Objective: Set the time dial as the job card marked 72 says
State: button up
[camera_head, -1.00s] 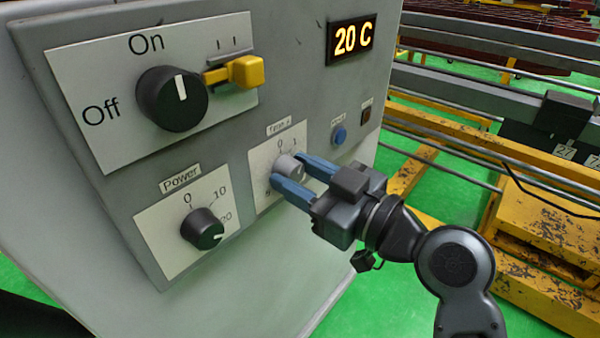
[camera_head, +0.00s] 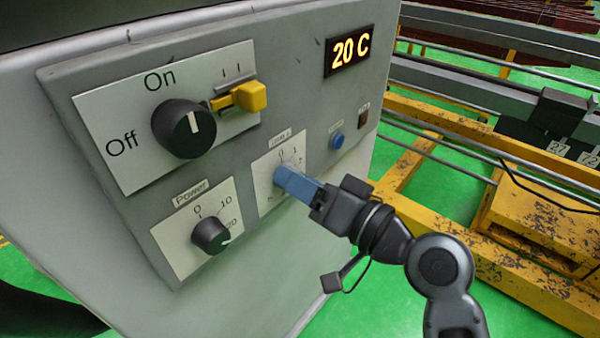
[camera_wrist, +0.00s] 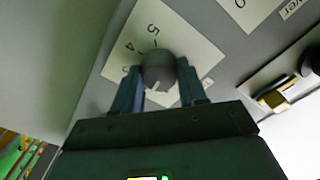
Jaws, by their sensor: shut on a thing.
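The time dial is a grey round knob on a white plate (camera_head: 263,187) numbered around its edge. My gripper (camera_head: 285,178) covers most of the knob in the head view. In the wrist view the knob (camera_wrist: 158,68) sits between the two blue fingers of my gripper (camera_wrist: 159,86), which are shut on its sides. The knob's pale mark points toward the bottom of the wrist picture, slightly left. Numbers 5 and 4 show beside it; the number at the mark is hidden.
The panel also bears a black On/Off knob (camera_head: 184,128), a yellow lever (camera_head: 250,96), a black power knob (camera_head: 211,235), a blue button (camera_head: 337,141) and a display (camera_head: 348,50) reading 20 C.

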jog(key=shift+f+m+p, duration=0.1)
jog(key=shift+m+p, duration=3.1)
jog(key=shift+m, duration=1.9)
jog(key=o, duration=1.1)
jog(key=shift+c, duration=0.2)
jog(key=b+v, duration=0.1)
jog(key=v, duration=0.6)
jog(key=shift+s+d, duration=0.25)
jog(key=shift+d, duration=0.1)
